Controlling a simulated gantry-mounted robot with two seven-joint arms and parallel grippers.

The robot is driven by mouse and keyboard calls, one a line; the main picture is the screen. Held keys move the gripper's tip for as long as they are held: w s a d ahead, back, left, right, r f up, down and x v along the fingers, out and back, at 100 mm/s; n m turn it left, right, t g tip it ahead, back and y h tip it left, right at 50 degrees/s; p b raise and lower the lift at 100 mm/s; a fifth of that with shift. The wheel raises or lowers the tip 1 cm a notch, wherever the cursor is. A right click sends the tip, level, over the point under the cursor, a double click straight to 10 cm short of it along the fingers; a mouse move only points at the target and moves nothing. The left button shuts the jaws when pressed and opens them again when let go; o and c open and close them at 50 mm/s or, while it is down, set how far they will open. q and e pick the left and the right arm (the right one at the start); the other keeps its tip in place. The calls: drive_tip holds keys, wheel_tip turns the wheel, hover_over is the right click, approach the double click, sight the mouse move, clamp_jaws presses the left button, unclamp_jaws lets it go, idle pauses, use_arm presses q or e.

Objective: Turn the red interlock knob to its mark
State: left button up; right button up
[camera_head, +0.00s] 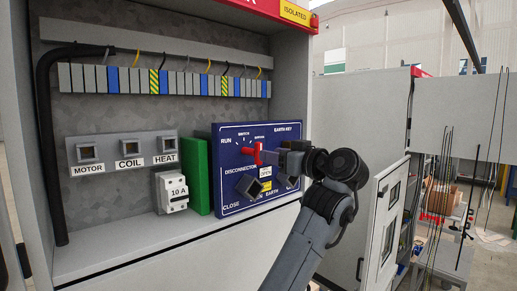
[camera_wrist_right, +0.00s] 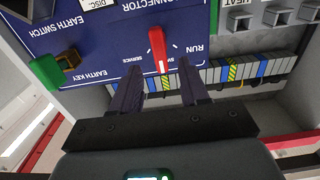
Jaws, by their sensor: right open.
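The red interlock knob (camera_head: 257,153) sits on the upper part of the blue panel (camera_head: 231,196), below the RUN, SWITCH and SERVICE lettering. In the right wrist view the red knob (camera_wrist_right: 157,47) appears upside down, its white-lined end toward the gripper, close to the SERVICE lettering. Which mark it lines up with I cannot tell. My right gripper (camera_wrist_right: 160,68) is open, one finger on each side of the knob's near end, with visible gaps. In the head view the right gripper (camera_head: 272,156) reaches the knob from the right. My left gripper is not in view.
Below the knob are a dark disconnector handle (camera_head: 248,186) and an earth switch partly behind my arm. A green block (camera_head: 196,176) and a white breaker (camera_head: 172,191) stand left of the panel. An open cabinet door (camera_head: 379,225) is to the right.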

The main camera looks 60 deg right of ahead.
sight(258, 165)
drive_tip(key=shift+p+x, duration=1.25)
drive_tip(key=shift+x, duration=2.1)
clamp_jaws()
